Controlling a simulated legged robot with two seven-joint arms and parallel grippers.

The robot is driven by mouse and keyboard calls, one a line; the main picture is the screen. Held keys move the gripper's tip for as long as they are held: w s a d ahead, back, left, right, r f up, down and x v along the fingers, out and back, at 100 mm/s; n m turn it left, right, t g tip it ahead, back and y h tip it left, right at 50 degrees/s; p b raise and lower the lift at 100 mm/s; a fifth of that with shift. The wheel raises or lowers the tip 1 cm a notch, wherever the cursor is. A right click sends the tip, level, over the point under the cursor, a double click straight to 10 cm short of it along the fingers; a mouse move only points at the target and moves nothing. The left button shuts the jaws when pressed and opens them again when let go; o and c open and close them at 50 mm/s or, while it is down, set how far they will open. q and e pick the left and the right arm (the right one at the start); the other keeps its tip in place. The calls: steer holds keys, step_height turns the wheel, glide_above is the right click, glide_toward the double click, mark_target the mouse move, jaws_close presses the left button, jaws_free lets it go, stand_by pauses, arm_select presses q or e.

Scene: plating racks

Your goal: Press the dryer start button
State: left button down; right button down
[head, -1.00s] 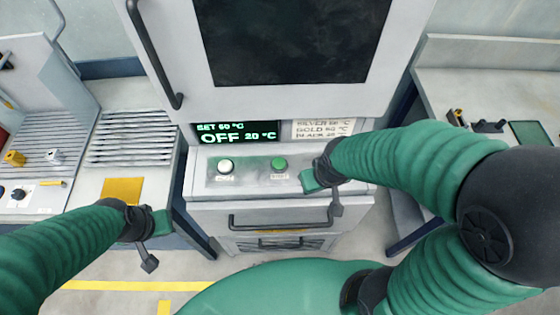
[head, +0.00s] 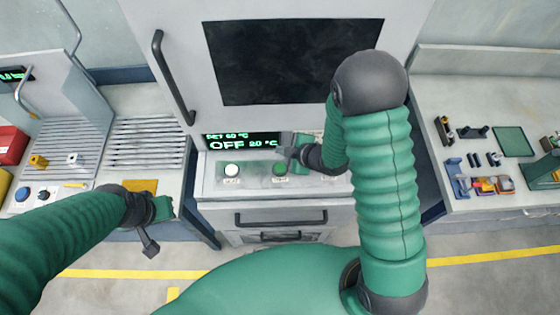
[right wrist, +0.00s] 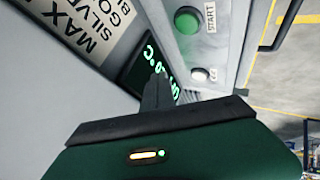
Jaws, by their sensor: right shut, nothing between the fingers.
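The dryer (head: 215,188) stands ahead with a sloped panel. Its green start button (head: 280,168) is on the panel's right part; it also shows in the right wrist view (right wrist: 188,20) beside a START label. A white button (head: 231,170) sits to its left. The display (head: 243,143) reads OFF, 20 °C, set 60 °C. My right gripper (head: 283,152) is shut and empty, just above the green button in the head view; in the right wrist view its fingertips (right wrist: 160,80) appear apart from it. My left gripper (head: 150,245) hangs at the left, away from the dryer; its jaws are unclear.
The dryer door has a dark window (head: 290,62) and a long handle (head: 172,78). A drawer handle (head: 280,218) juts below the panel. A ribbed bench (head: 148,140) stands left. A right-hand table (head: 470,100) holds small parts. Open floor lies in front.

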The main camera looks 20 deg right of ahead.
mark_target(282, 170)
steer(key=shift+s+a, duration=0.1)
steer(key=shift+f, duration=0.1)
step_height(282, 170, down, 9)
steer(key=b, duration=0.7)
steer(key=shift+b, duration=0.35)
steer(key=shift+r, duration=0.2)
stand_by(1.2)
steer(key=shift+f+b, duration=0.35)
